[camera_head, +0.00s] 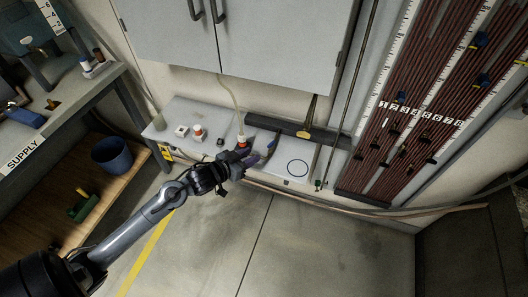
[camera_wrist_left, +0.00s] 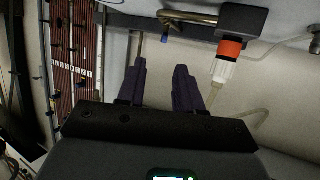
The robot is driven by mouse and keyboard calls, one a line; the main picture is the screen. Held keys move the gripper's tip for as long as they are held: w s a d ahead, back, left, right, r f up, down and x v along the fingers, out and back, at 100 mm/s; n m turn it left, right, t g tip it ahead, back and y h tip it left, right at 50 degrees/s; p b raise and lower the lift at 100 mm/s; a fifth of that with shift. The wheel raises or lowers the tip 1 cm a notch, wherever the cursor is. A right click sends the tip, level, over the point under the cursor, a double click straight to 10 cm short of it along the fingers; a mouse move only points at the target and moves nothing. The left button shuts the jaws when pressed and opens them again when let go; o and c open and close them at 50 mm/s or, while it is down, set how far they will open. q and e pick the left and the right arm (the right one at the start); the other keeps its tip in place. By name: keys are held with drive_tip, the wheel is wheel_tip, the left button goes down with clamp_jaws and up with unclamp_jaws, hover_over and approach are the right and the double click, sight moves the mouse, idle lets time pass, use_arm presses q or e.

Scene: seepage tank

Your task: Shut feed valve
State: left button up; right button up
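An orange-collared fitting with a white end and a clear tube (camera_head: 241,139) stands on the pale bench ledge. In the left wrist view the orange fitting (camera_wrist_left: 229,48) is to the right of my fingers, on a dark block. A brass bent piece (camera_wrist_left: 187,18) with a blue tip shows just beyond the fingertips there; I cannot tell for sure which part is the feed valve. My left gripper (camera_head: 266,150) is over the ledge, just right of the orange fitting. Its dark fingers (camera_wrist_left: 158,70) are apart with nothing between them. My right gripper is not in view.
A dark bar (camera_head: 290,126) runs along the ledge, with a brass piece (camera_head: 303,134) at it. A tube board (camera_head: 420,100) stands at the right. Grey cabinets (camera_head: 250,40) hang above. A blue bucket (camera_head: 111,154) sits left. The floor in front is clear.

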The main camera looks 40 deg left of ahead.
sight(271, 144)
use_arm(q)
drive_tip(key=shift+y, duration=0.3)
drive_tip(key=b+x, duration=0.4)
drive_tip(key=x, duration=0.6)
drive_tip(key=shift+w+a+b, duration=0.15)
drive_tip(key=shift+w+b, duration=0.15)
drive_tip(key=shift+b, duration=0.05)
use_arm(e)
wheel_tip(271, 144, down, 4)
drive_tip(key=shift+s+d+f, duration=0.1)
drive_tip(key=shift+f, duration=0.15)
use_arm(q)
drive_tip(key=shift+r, duration=0.1)
clamp_jaws()
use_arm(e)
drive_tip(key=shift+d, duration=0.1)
